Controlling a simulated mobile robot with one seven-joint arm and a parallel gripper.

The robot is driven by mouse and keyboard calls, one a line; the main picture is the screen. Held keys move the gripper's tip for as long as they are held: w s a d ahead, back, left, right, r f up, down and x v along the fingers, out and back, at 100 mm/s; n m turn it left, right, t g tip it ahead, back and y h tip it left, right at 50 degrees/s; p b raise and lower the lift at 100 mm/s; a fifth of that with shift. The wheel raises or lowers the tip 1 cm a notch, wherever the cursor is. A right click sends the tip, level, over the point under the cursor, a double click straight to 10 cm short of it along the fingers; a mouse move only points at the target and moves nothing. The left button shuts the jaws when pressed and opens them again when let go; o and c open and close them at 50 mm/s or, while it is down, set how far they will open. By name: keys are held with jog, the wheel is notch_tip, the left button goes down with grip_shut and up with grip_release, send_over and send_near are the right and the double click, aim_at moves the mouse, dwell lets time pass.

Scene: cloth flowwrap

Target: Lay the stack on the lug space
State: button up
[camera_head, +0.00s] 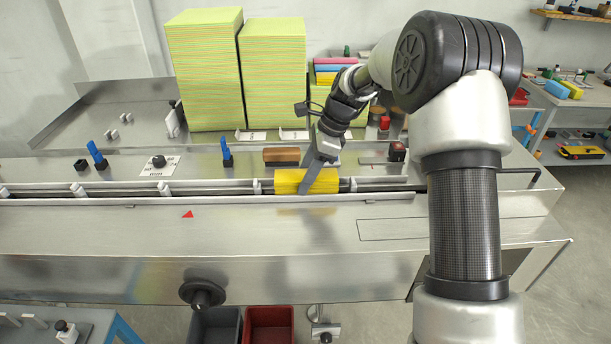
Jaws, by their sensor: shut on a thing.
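A yellow stack (287,181) is in the long channel of the steel machine. It sits between two white lugs, one to its left (252,186) and one to its right (352,184). My gripper (312,181) comes down from the upper right and is shut on the stack, with one grey finger across its near face. Whether the stack's underside touches the channel floor is hidden by the near rail (220,200). More white lugs, such as this one (163,188), stand along the channel to the left, with empty spaces between them.
Tall yellow-green stacks (204,70) stand behind the channel, with a smaller coloured pile (333,72) beside them. A brown block (281,155), blue-topped clamps (227,152) and a black-and-red box (397,151) sit just behind the channel. The front steel deck (120,235) is mostly clear.

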jog(key=o, duration=1)
jog(key=shift+o, duration=0.2)
